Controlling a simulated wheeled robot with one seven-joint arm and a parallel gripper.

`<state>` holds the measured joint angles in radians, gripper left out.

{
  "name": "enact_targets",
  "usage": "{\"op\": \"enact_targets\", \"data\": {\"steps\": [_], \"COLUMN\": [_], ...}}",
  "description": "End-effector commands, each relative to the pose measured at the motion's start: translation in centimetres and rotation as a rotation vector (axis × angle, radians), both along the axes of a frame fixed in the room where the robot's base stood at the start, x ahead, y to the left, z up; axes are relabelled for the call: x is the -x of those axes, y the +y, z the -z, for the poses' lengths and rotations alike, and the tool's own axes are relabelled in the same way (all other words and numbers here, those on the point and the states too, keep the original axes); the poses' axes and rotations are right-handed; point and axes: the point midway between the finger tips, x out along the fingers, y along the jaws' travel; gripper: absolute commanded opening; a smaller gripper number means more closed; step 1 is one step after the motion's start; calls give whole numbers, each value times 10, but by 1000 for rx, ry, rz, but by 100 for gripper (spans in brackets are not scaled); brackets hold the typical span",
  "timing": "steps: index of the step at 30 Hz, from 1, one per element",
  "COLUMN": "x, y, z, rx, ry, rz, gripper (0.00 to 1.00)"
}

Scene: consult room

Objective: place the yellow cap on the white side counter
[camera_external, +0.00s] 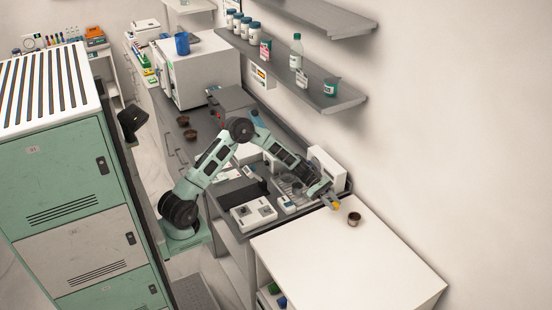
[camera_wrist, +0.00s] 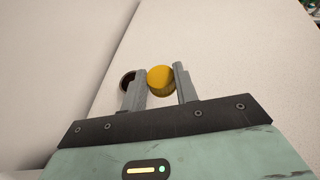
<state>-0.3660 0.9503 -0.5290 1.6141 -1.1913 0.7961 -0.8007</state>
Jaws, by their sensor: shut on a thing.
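The yellow cap (camera_wrist: 161,80) is between the two fingers of my gripper (camera_wrist: 158,88) in the wrist view. My gripper is shut on it. In the external view, the yellow cap (camera_external: 337,205) shows small at the tip of my gripper (camera_external: 331,200), over the near-wall left part of the white side counter (camera_external: 350,258). The white counter top (camera_wrist: 225,50) fills much of the wrist view. I cannot tell whether the cap touches the surface.
A small brown cup (camera_external: 354,219) stands on the white counter just right of the gripper; it shows partly behind the left finger in the wrist view (camera_wrist: 126,82). A white device (camera_external: 326,165) and a grey bench with equipment (camera_external: 253,213) adjoin the counter. Its front and right are clear.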

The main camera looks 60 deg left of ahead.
Motion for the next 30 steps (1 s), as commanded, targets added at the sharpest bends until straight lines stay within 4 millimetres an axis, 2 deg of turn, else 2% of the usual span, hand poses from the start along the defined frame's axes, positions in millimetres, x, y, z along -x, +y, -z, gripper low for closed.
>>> {"op": "enact_targets", "data": {"steps": [1, 6, 12, 15, 18, 23, 30], "x": [10, 47, 102, 127, 146, 163, 166], "y": [-30, -110, -192, -222, -243, -260, -262], "z": [3, 4, 6, 7, 7, 9, 48], "rx": [0, -1, -1, -1, -1, -1, 0], "ry": [0, 0, 0, -1, 0, 1, 6], "rz": [51, 193, 352, 416, 462, 500, 505], "gripper": [8, 8, 8, 8, 8, 8, 8]}}
